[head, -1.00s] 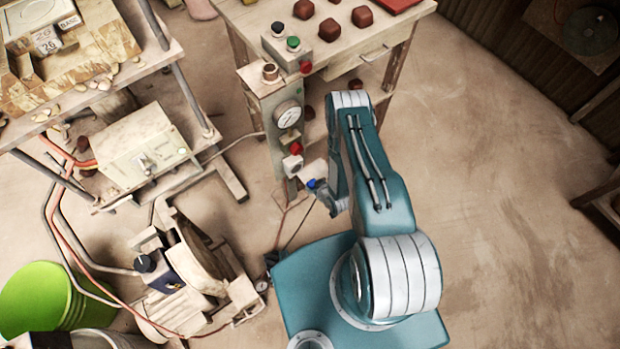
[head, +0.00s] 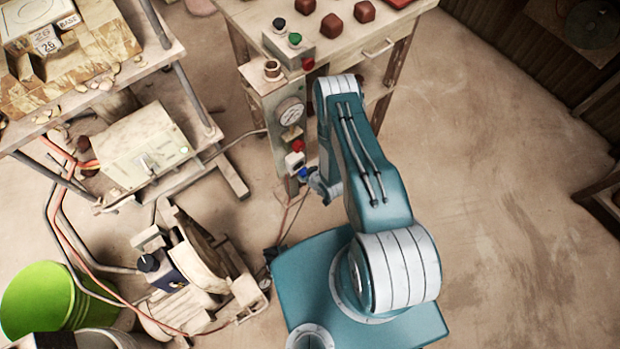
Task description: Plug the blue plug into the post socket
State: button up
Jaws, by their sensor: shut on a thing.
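The blue plug (head: 303,173) is small and sits at the tip of my gripper (head: 309,177), which is shut on it. The post (head: 273,104) stands at the front left corner of the wooden table and carries a dial gauge, a red knob and a small white box that looks like the post socket (head: 294,160). In the picture the plug is right at the lower right edge of this box. I cannot tell whether it touches the box or is inside it. My arm partly hides the gripper, and the fingers are hard to make out.
The table (head: 345,38) holds several dark red blocks and a button box (head: 289,44) with black, green and red controls. A cream control box (head: 145,152) stands on the left shelf. A machine (head: 195,262) and green bucket (head: 50,300) are lower left. Floor at right is clear.

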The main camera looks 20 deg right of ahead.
jog(key=shift+w+a, duration=0.1)
jog(key=shift+w, duration=0.3)
jog(key=shift+w+a+r, duration=0.1)
jog(key=shift+w+a, duration=0.1)
jog(key=shift+w, duration=0.4)
dwell(3.8)
jog(key=o, duration=1.3)
jog(key=shift+s, duration=0.1)
jog(key=v, duration=1.1)
jog(key=shift+s+d+r, duration=0.15)
jog(key=shift+s+r, duration=0.1)
jog(key=shift+r, duration=0.1)
